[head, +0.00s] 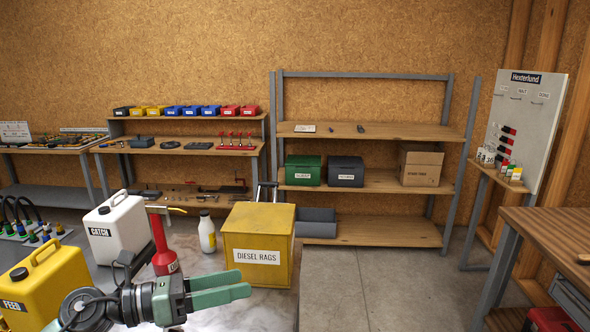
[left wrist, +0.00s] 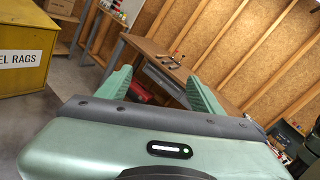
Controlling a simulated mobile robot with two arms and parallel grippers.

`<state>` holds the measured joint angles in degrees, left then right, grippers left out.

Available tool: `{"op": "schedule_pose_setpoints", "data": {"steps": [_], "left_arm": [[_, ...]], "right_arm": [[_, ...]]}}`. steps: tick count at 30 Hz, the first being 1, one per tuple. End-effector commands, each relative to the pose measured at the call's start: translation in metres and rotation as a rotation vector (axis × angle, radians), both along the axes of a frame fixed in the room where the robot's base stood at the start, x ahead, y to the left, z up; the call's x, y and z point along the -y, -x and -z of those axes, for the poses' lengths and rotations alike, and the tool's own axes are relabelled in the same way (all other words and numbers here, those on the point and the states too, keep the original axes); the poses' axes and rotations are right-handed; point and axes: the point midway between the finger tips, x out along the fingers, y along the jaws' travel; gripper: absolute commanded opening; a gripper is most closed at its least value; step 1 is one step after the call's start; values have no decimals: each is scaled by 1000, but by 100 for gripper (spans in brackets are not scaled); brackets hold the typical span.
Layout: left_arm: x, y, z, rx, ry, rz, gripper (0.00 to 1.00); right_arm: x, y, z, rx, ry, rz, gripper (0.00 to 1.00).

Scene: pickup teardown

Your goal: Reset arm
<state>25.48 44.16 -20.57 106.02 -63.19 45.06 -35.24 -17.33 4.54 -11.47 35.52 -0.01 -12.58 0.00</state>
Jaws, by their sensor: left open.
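My left arm comes in at the bottom left of the head view. Its green left gripper (head: 243,288) points right, in front of the yellow diesel rags box (head: 258,236). In the left wrist view, the two green fingers of the left gripper (left wrist: 160,88) stand apart with nothing between them. The diesel rags box also shows at the left of the left wrist view (left wrist: 22,72). My right gripper shows in neither view.
A wooden workbench (head: 560,228) stands at right. Concrete floor (head: 390,285) is open between.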

Motion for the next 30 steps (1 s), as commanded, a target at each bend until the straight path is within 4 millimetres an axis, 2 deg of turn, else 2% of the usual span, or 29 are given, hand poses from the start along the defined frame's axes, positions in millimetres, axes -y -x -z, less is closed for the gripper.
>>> {"op": "schedule_pose_setpoints", "data": {"steps": [1,4,6,8,11,12,14,16,18,21,24,28,29,30], "left_arm": [[10,1,-11,-70,181,-58,66],[1,-7,-29,-237,530,-209,66],[-17,-14,-27,-379,763,-329,66],[-39,-19,-14,-512,953,-443,66],[-76,-16,31,-758,1245,-654,66],[-90,-10,56,-862,1353,-748,66],[-107,5,96,-1015,1496,-893,66],[-119,31,142,-1179,1628,-1059,66],[-124,62,183,-1327,1730,-1220,66],[-123,108,228,-1499,1822,-1422,66],[-118,147,256,-1623,1869,-1584,66],[-109,192,279,-1748,1895,-1758,66],[-107,201,283,1755,-1878,1776,66],[-104,214,288,1734,-1827,1772,66]], "right_arm": [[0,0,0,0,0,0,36],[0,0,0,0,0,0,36],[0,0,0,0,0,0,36],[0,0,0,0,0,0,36],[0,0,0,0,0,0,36],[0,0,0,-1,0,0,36],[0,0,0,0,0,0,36],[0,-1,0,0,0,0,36],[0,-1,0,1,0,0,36],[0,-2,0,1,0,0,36],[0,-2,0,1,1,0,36],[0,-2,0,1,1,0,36],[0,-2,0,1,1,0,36],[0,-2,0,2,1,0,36]]}}
